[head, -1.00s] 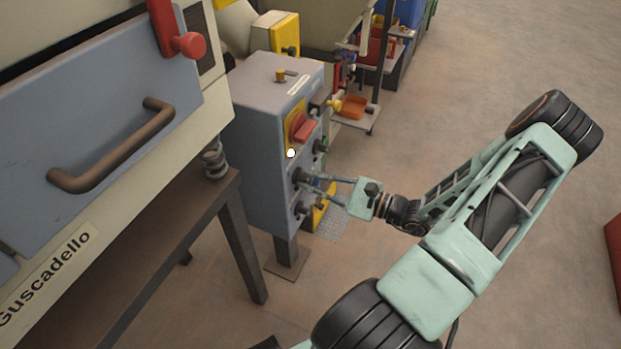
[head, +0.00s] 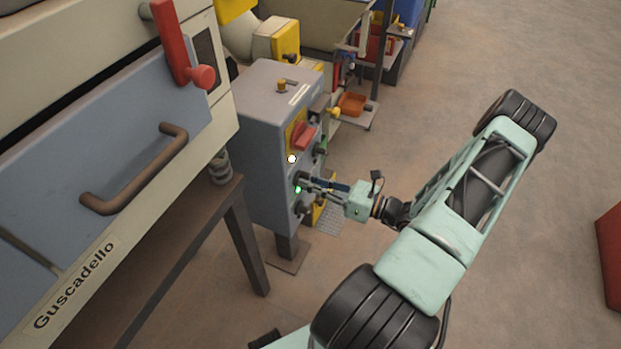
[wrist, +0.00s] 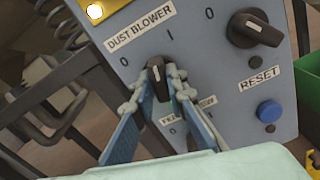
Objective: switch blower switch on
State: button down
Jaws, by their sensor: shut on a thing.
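The blower switch, a dark rotary knob (wrist: 158,82), sits below the DUST BLOWER label (wrist: 140,28) on the grey control box (head: 262,150). Marks 0 and 1 stand beside it. Its white line points up in the wrist view, roughly toward the 1. My gripper (wrist: 160,84) is shut on this knob, with a finger on each side. In the head view my gripper (head: 312,184) reaches the box face from the right. A green light (head: 298,189) glows by the fingertips. The fingers partly hide the label below the knob.
Another dark knob (wrist: 255,28) and a blue RESET button (wrist: 270,111) are on the same panel. A red handle on yellow (head: 303,137) and a lit pale lamp (head: 292,159) sit above my gripper. A blue-grey machine (head: 110,170) stands left.

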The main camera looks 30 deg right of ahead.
jog(key=m+p, duration=0.1)
jog(key=m, duration=0.4)
dwell(0.6)
jog(key=c, duration=1.9)
grip_release()
jog(key=shift+c, duration=0.2)
jog(key=v, duration=1.2)
jog(key=shift+d, duration=0.1)
